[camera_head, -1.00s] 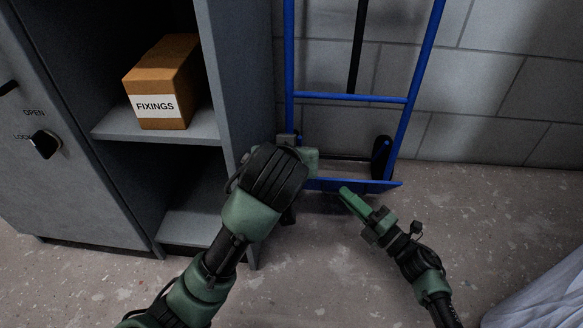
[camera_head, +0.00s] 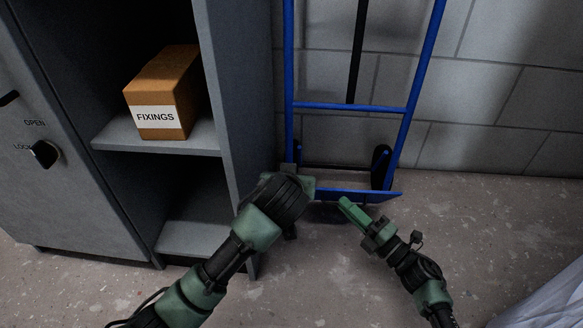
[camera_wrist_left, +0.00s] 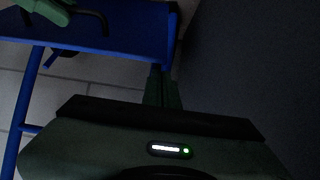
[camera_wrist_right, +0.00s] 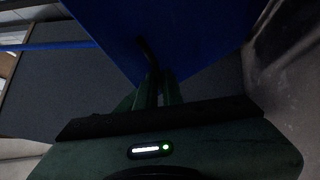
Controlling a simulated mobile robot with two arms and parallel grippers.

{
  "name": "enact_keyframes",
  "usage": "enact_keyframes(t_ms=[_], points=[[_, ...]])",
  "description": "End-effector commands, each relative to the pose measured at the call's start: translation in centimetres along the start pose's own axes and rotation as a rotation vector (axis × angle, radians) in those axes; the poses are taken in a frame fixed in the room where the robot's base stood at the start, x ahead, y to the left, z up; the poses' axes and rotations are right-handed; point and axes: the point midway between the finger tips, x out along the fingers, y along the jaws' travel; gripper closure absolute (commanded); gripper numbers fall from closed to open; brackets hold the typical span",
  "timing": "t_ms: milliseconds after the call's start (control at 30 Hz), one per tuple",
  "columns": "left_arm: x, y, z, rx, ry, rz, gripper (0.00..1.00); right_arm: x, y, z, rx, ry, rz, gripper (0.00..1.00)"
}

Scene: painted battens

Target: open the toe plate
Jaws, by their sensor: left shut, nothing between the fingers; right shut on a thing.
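The blue toe plate (camera_head: 372,196) is at the foot of a blue hand truck (camera_head: 350,105). It shows as a narrow band in the head view, so its exact tilt is hard to tell. In the right wrist view its broad blue face (camera_wrist_right: 185,35) fills the top. My right gripper (camera_head: 345,202) is at the plate's front, shut on a black bent handle (camera_wrist_right: 145,50). The handle also shows in the left wrist view (camera_wrist_left: 92,18). My left gripper (camera_wrist_left: 163,75) is shut and empty near the plate's left end; its fingertips are mostly hidden in the head view.
A grey cabinet (camera_head: 237,120) stands close to my left arm, with a FIXINGS box (camera_head: 165,95) on its shelf. A block wall (camera_head: 490,100) is behind the truck. The floor at right is clear, apart from pale sheeting (camera_head: 550,300) in the lower right corner.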

Motion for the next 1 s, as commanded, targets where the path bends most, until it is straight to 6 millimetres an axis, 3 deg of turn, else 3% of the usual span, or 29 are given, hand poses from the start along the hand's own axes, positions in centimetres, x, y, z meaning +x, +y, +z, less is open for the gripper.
enact_keyframes(t_ms=[33, 367, 600, 833, 900, 1000], points=[[0.0, 0.0, 0.3, 0.001, -0.001, -0.001, 1.00, -0.3, -1.2, -0.1, 0.007, -0.008, -0.026, 1.00], [0.0, 0.0, 0.4, 0.001, -0.001, 0.000, 1.00, -0.3, -1.2, -0.1, 0.006, -0.008, -0.026, 1.00], [-0.6, 0.1, 2.0, 0.000, -0.004, 0.001, 1.00, -0.3, -1.1, 0.0, 0.006, -0.009, -0.025, 1.00], [-0.6, 0.0, 2.0, 0.002, -0.006, 0.000, 1.00, -0.3, -1.0, 0.1, 0.005, -0.011, -0.023, 1.00], [-0.5, 0.0, 2.1, 0.002, -0.006, -0.001, 1.00, -0.2, -1.0, 0.2, 0.004, -0.011, -0.022, 0.73], [-0.5, 0.0, 2.1, 0.002, -0.008, -0.002, 1.00, -0.2, -0.8, 0.3, 0.003, -0.012, -0.018, 0.71]])
